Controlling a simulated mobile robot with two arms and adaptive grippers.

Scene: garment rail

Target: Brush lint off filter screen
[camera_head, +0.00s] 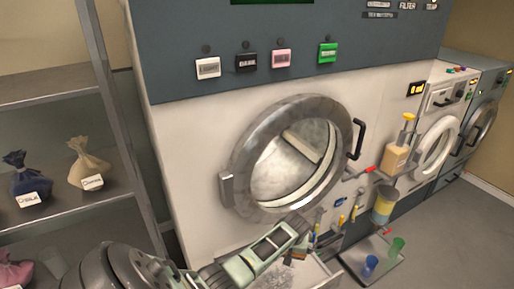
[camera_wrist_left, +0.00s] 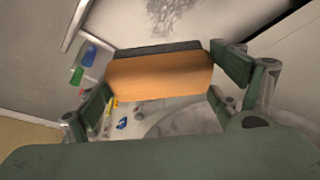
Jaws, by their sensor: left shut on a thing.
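My left gripper (camera_head: 297,238) comes in from the lower left, in front of the large dryer. In the left wrist view its two fingers (camera_wrist_left: 168,88) are shut on a brush (camera_wrist_left: 160,76) with an orange-brown wooden block and a dark bristle edge. The brush is small and partly hidden in the head view. The pale filter screen (camera_head: 315,272) sits low in front of the dryer, below the gripper. Grey lint (camera_head: 272,277) lies on it and also shows beyond the brush in the wrist view (camera_wrist_left: 172,14). I cannot tell whether the bristles touch the screen. My right gripper is out of view.
The dryer's round door (camera_head: 235,150) is shut above. Small tools (camera_head: 339,219) hang on its front at right. A tray (camera_head: 352,258) with blue and green cups stands lower right. A shelf (camera_head: 75,205) with tied bags is at left. Open floor lies at right.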

